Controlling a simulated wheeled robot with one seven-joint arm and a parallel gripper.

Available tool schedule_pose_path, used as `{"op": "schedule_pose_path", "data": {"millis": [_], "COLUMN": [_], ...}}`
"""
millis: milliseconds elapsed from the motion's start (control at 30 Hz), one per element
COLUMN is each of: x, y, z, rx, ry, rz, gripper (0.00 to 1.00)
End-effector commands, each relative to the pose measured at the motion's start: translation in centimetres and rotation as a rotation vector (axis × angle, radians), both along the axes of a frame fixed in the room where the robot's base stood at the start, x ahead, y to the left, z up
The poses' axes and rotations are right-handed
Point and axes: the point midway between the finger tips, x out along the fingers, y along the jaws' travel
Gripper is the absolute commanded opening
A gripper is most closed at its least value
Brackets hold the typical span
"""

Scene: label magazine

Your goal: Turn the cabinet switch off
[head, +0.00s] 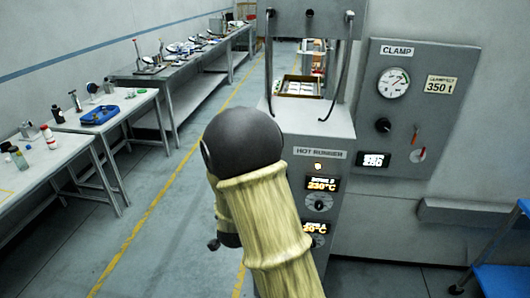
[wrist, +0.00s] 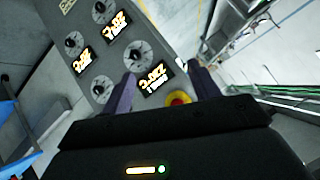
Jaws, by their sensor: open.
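The grey hot runner cabinet (head: 318,128) stands in front of me, with dials and lit orange temperature displays. In the wrist view its panel (wrist: 70,85) shows several round dials, among them an upper one (wrist: 137,55) and a lower one (wrist: 101,88). I cannot tell for certain which is the switch, or its setting. My gripper (wrist: 164,88) is open, its two dark fingers wide apart over the panel. A red button with a yellow ring (wrist: 179,98) shows between the fingers. In the head view my arm hides the gripper and the lower cabinet front.
The clamp panel (head: 455,75) with a gauge, a black knob and a red lever is on the wall at right. A blue cart (head: 500,280) stands at lower right. Benches with tools (head: 115,108) line the left wall. The floor aisle (head: 165,215) is clear.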

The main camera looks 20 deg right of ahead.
Motion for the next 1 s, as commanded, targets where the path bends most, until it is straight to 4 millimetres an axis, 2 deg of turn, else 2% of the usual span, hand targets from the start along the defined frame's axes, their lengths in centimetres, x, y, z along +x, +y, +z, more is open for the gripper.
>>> {"op": "schedule_pose_path", "data": {"millis": [100,200,433,600,1000], "x": [2.0,3.0,3.4,3.3,3.8], "y": [-1.9,-3.5,-5.5,-5.7,-6.1], "z": [1.1,2.1,4.3,4.8,4.8], "rx": [-0.019,-0.048,-0.127,-0.145,-0.144], "ry": [-0.157,-0.307,-0.587,-0.649,-0.645], "rz": [-0.140,-0.243,-0.366,-0.382,-0.381], "gripper": [0.61,0.61,0.61,0.61,0.61]}}
